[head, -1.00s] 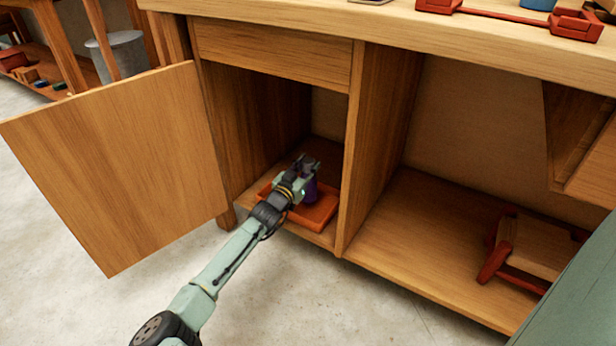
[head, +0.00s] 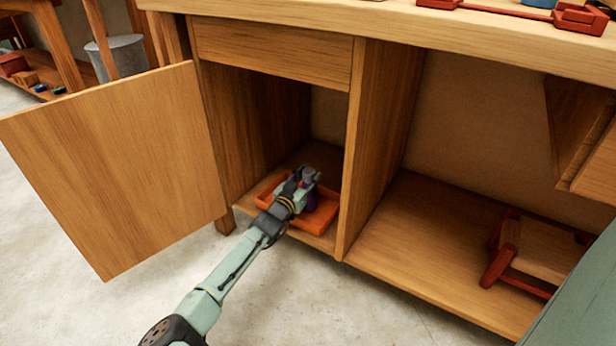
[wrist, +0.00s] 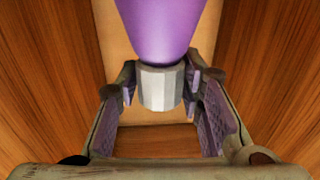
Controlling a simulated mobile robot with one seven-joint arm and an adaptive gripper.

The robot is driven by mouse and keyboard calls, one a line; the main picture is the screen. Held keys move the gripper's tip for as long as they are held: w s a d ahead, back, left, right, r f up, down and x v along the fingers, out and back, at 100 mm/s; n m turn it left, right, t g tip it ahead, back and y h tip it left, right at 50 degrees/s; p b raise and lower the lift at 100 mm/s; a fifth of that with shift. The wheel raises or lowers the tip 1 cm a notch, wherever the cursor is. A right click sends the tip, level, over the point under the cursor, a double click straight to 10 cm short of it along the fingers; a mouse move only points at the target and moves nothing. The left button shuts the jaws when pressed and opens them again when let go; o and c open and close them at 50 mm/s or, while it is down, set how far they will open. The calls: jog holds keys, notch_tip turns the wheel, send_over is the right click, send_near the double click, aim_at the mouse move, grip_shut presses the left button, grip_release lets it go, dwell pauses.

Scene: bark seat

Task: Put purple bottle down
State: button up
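The purple bottle (head: 313,198) stands in the orange tray (head: 269,195) on the floor of the left cabinet compartment, partly hidden behind my gripper. Its grey cap (head: 309,176) shows at the top. My gripper (head: 304,184) is at the bottle's near side, by the cap. In the wrist view, the purple body (wrist: 160,25) is at the top and the grey cap (wrist: 160,88) lies between the fingertips of my gripper (wrist: 160,95). The fingers look spread, with a narrow gap at the cap's left.
The open cabinet door (head: 115,170) stands at the left. A divider panel (head: 376,130) is close to the tray's right. The right compartment holds a red-framed wooden object (head: 540,250); its left floor (head: 415,235) is clear.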

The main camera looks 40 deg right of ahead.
jog(key=shift+o, duration=1.4)
jog(key=shift+r, duration=0.1)
jog(key=shift+r+p, duration=0.35)
jog(key=p+v, duration=0.2)
jog(key=v, duration=1)
jog(key=shift+f+p, duration=0.15)
jog(key=shift+p, duration=0.25)
